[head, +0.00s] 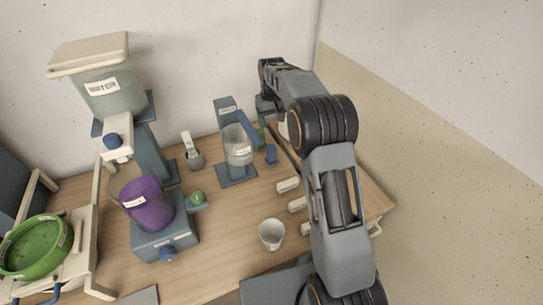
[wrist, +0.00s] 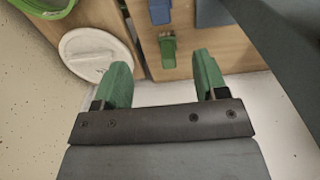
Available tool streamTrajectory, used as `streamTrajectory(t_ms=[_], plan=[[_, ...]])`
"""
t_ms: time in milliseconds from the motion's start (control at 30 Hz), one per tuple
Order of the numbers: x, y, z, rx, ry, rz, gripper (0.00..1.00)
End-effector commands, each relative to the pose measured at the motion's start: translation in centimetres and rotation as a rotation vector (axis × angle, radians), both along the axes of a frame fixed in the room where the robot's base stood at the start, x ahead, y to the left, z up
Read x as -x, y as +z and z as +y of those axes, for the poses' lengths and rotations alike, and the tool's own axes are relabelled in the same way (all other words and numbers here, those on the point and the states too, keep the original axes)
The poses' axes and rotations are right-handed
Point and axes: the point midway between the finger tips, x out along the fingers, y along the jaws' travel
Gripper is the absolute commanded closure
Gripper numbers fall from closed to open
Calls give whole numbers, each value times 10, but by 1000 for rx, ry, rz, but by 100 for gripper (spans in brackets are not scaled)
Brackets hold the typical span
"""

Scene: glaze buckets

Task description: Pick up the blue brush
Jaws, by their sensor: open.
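A small blue piece (wrist: 160,10) shows at the top edge of the wrist view, partly cut off. It looks like the small blue piece (head: 271,154) beside the stand in the head view. Its shape is too small to confirm that it is the blue brush, and no bristles show. A similar green piece (wrist: 168,48) lies closer to my gripper. My gripper (wrist: 160,72) is open and empty, its two green fingers apart, with the green piece just beyond the gap between them. In the head view my arm hides most of the gripper.
A clear jar (head: 238,147) stands on a blue-grey stand, left of the blue piece. A white cup (head: 271,234), a purple container (head: 147,204) and a green bowl (head: 36,246) are nearer. A white round lid (wrist: 97,54) lies beside the wooden surface's pieces. A wall is behind.

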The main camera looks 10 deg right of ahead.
Motion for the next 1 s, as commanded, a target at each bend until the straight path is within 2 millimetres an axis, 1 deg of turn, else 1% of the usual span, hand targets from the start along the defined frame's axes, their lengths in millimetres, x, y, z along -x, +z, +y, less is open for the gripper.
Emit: streamTrajectory(t_ms=[33,167,400,500,600,833,1000], plan=[[-4,-5,-1,0,2,6,34],[-8,-23,-1,1,6,13,34],[-8,-66,-1,0,5,15,34],[-8,-79,-1,1,5,13,34],[-8,-88,-1,0,5,12,34],[-8,-100,-1,0,5,12,34],[-7,-123,0,0,5,14,34]])
